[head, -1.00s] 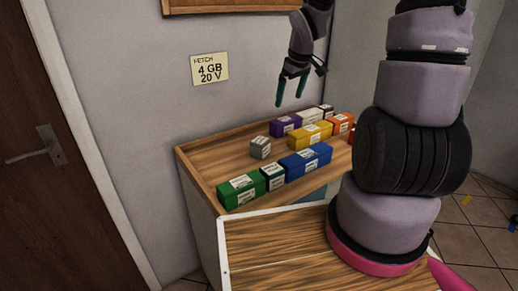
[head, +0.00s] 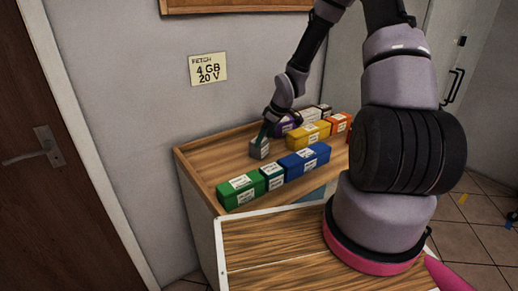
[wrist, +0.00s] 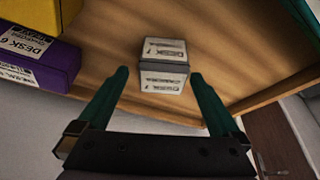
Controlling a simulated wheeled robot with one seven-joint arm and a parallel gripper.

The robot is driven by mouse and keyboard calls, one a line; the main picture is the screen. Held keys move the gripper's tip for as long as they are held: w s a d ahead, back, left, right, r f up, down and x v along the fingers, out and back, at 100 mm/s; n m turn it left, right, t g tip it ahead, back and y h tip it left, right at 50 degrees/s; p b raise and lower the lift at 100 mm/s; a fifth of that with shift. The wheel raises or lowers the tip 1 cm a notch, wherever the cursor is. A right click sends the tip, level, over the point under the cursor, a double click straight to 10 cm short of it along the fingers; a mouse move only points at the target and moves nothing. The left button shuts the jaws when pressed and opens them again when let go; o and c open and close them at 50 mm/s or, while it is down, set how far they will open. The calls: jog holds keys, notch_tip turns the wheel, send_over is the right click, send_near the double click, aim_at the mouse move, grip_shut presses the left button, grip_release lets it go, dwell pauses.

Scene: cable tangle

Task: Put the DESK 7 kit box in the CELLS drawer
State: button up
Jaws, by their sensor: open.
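The DESK 7 kit box (wrist: 165,64) is a small grey box with white labels, standing on the wooden cabinet top. In the head view the grey box (head: 259,150) is at the left of the other boxes. My gripper (wrist: 160,78) is open, with its green fingers on either side of the box's near end and a gap on each side. In the head view my gripper (head: 264,133) is down at the grey box and partly hides it. I cannot make out a CELLS drawer in these views.
A purple DESK 6 box (wrist: 38,62) and a yellow box (wrist: 40,15) are beside it. Green (head: 240,190) and blue (head: 305,160) boxes line the front. The cabinet top has a raised wooden rim (head: 192,182). A FETCH note (head: 208,69) is on the wall.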

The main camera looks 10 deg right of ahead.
jog(key=shift+a+x, duration=0.2)
jog(key=shift+x, duration=2.5)
jog(key=shift+s+r, duration=0.1)
jog(key=c, duration=1.5)
jog(key=shift+o, duration=0.2)
notch_tip(320, 180, up, 9)
jog(key=shift+f, duration=0.2)
jog(key=shift+r, duration=0.35)
jog(key=shift+s+d+m, duration=0.25)
jog(key=shift+s+m, duration=0.05)
jog(key=shift+m, duration=0.1)
jog(key=s+d+f+m+t+h, duration=0.1)
jog(key=s+d+m+h, duration=0.2)
jog(key=d+m, duration=0.5)
jog(key=shift+s+d, duration=0.3)
jog(key=shift+d, duration=0.2)
jog(key=shift+f, duration=0.1)
